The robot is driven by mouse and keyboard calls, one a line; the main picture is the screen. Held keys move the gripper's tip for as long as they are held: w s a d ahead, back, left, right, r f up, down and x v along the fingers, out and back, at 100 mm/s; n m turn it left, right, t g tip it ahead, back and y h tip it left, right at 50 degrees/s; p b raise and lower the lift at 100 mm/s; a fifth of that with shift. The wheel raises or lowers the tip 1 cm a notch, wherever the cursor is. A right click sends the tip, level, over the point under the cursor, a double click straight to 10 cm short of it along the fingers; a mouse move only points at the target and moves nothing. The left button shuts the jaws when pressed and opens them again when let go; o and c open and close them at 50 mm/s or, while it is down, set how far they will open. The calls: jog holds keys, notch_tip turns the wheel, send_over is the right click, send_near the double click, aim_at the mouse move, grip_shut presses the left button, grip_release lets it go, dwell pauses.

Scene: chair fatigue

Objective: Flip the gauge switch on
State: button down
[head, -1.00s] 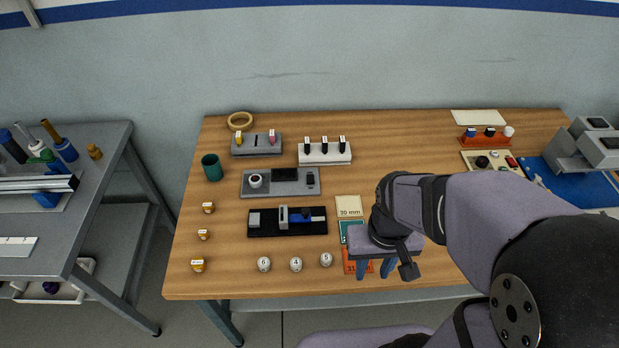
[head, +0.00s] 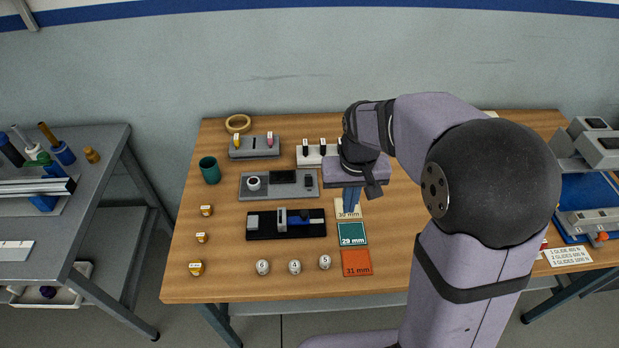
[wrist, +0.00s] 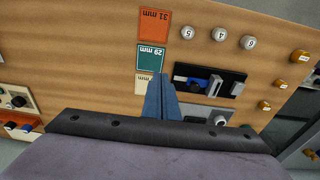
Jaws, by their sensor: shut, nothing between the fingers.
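The grey gauge unit (head: 246,192) lies in the middle-left of the table. It has a round white-topped knob (head: 254,183), a dark display (head: 283,177) and a small black switch (head: 309,182) at its right end. I cannot tell the switch's position. My gripper (head: 351,207), with blue fingers pointing down, is shut and empty to the right of the gauge, above the cream 30 mm card (head: 344,214). In the wrist view, the shut fingers (wrist: 161,82) show near the cards, and the gauge unit (wrist: 196,113) is partly hidden behind my gripper's body.
A black fixture (head: 260,232) with a blue slider stands in front of the gauge. A white block with black pegs (head: 309,160) stands behind, close to my gripper. Teal (head: 352,233) and orange (head: 356,262) cards and several numbered white knobs (head: 295,267) lie toward the front.

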jog(key=w+a, duration=0.4)
jog(key=w, duration=0.4)
jog(key=w+a+t, duration=0.1)
jog(key=w+a, duration=0.2)
jog(key=w, duration=0.6)
jog(key=shift+w+a+r+t+b, duration=0.15)
jog(key=shift+a+r+t+b, duration=0.15)
jog(key=shift+a+r, duration=0.1)
jog(key=shift+f, duration=0.15)
jog(key=p, duration=0.4)
send_over(309, 183)
jog(key=f, duration=0.8)
jog(key=s+f, duration=0.1)
jog(key=f, duration=0.3)
jog(key=shift+f+p, duration=0.35)
jog(key=shift+f, duration=0.4)
jog(key=shift+f, duration=0.1)
jog(key=shift+s+f+b, duration=0.1)
jog(key=shift+f+b, duration=0.2)
jog(key=shift+b, duration=0.2)
jog(key=shift+r, duration=0.1)
